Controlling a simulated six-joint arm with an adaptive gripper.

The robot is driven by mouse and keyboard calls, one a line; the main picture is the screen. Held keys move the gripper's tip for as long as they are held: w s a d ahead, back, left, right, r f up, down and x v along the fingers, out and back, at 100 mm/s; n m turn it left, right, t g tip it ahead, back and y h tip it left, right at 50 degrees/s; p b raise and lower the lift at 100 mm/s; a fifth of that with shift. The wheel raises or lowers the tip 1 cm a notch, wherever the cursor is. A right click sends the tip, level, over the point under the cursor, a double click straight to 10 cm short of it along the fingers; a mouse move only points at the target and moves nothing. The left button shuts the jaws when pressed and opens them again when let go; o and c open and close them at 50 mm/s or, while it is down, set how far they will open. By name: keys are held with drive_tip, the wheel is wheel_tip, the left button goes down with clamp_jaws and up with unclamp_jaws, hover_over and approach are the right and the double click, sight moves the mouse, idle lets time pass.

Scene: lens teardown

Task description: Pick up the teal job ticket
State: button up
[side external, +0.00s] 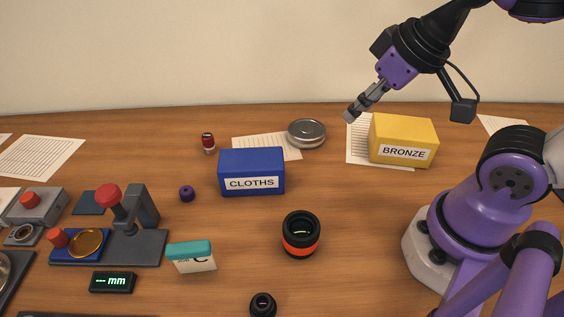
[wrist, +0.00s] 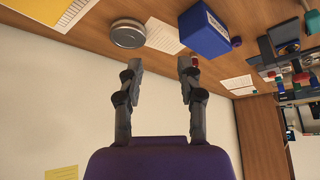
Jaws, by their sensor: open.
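The teal job ticket (side external: 191,256) is a small upright white piece with a teal top band and dark print, standing on the wooden table at lower left of centre in the side view. I cannot make it out for certain in the wrist view. My gripper (side external: 352,113) is high above the back of the table, left of the yellow bin, far from the ticket. In the wrist view my gripper (wrist: 160,68) has its two fingers spread apart with nothing between them.
A blue CLOTHS box (side external: 251,172) and an orange-banded lens barrel (side external: 301,236) stand right of the ticket. A press stand (side external: 125,225) and a black mm readout (side external: 112,282) are left of it. A yellow BRONZE bin (side external: 402,139) and a round tin (side external: 306,132) stand behind.

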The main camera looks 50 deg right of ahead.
drive_tip(key=w+a+n+y, duration=0.1)
drive_tip(key=w+a+n, duration=0.15)
drive_tip(key=a, duration=0.25)
drive_tip(key=n+g+y, duration=0.1)
drive_tip(key=n+y, duration=0.3)
drive_tip(key=n, duration=0.3)
hover_over(192, 247)
drive_tip(key=s+d, duration=0.2)
drive_tip(key=d, duration=0.1)
wheel_tip(192, 247, down, 7)
drive_tip(key=shift+m, duration=0.25)
drive_tip(key=x, duration=0.4)
drive_tip(key=shift+s+a+f, duration=0.1)
drive_tip(key=shift+a+f, duration=0.25)
drive_tip(key=shift+f, duration=0.05)
drive_tip(key=shift+d+x, duration=0.2)
drive_tip(key=shift+x, duration=2.7)
drive_tip(key=shift+s+f, duration=0.1)
drive_tip(key=shift+f, duration=0.05)
clamp_jaws()
